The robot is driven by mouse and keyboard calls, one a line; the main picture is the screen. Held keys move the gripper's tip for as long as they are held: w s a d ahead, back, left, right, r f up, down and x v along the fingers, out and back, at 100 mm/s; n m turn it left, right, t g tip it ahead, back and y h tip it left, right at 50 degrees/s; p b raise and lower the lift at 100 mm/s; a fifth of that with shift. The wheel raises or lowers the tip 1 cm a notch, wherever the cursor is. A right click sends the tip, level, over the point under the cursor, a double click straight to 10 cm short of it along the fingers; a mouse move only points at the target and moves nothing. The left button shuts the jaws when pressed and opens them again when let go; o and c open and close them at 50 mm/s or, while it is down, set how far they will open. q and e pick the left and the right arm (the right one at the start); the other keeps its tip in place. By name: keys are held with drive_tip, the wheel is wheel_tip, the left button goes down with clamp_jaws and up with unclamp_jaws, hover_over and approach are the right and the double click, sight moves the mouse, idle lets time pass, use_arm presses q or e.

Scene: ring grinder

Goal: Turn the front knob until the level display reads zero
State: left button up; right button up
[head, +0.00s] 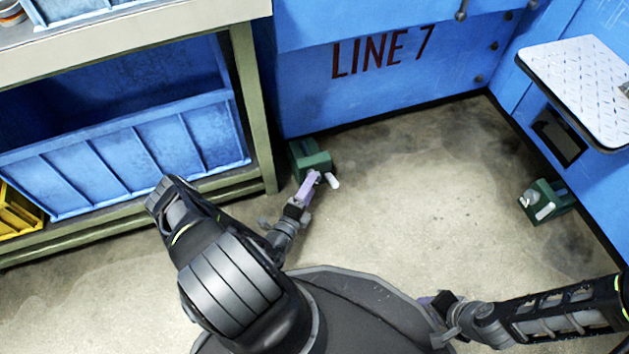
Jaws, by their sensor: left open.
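No knob and no level display can be made out in the head view. My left gripper (312,183), with purple fingers, is open and appears empty. It is seen from above, over the floor just in front of a green box-like unit (311,158) at the foot of the blue machine. A small pale piece beside its fingertips cannot be told apart as finger or part of that unit. My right gripper (430,300) is at the lower right, mostly hidden by its own wrist; only a bit of purple shows.
A blue machine panel marked LINE 7 (390,95) stands at the back. A bench (130,45) with blue bins (130,150) is at left. At right are a metal plate shelf (585,85) and another green unit (546,202). The floor between is clear.

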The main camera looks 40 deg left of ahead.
use_arm(q)
drive_tip(key=shift+w+a+b, duration=0.2)
drive_tip(key=shift+w+b, duration=0.05)
drive_tip(key=shift+w, duration=0.65)
drive_tip(key=shift+w+a+b, duration=0.15)
drive_tip(key=shift+w+b, duration=0.05)
drive_tip(key=shift+w, duration=0.7)
drive_tip(key=shift+c, duration=0.2)
drive_tip(key=c, duration=1.4)
